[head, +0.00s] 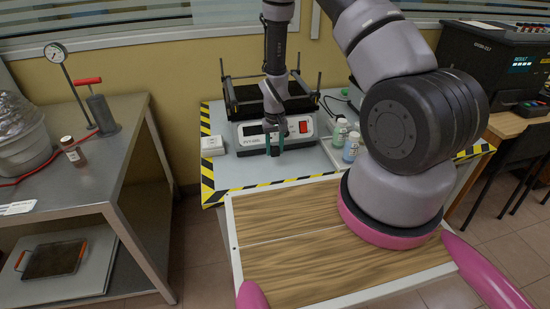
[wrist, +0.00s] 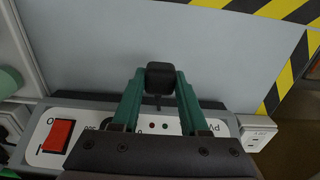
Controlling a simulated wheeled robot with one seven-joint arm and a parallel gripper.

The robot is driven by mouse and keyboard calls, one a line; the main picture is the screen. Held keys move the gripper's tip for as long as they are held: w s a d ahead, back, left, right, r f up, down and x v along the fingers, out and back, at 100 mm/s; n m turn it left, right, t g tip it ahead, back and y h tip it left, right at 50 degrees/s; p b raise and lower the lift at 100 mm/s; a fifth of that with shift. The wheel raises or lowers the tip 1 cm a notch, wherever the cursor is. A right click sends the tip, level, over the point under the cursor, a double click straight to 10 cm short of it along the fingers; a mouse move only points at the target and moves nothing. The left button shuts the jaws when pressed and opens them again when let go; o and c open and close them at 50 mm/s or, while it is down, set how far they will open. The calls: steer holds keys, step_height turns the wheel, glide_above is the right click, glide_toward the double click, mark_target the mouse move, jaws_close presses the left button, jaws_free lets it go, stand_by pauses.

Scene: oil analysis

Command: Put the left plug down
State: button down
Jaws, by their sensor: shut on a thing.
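A small black plug (wrist: 160,75) is between the green fingertips of my gripper (wrist: 160,84) in the wrist view, and my gripper is shut on it. The plug is over the grey table top (wrist: 95,45); I cannot tell whether it touches it. In the head view my gripper (head: 275,145) points down in front of the white device (head: 248,132) with the red switch, and the plug is too small to make out clearly there. A white socket box (head: 212,146) sits left of the device; it also shows in the wrist view (wrist: 257,133).
Small bottles (head: 351,147) stand in a tray right of the device. Yellow and black tape (head: 207,180) edges the table. A wooden-topped surface (head: 300,235) lies in front. A metal side table (head: 100,165) stands at left. The grey top in front of the device is clear.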

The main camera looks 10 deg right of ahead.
mark_target(275, 157)
steer(key=shift+f, duration=2)
steer(key=shift+f, duration=0.55)
steer(key=shift+c, duration=2.1)
jaws_free()
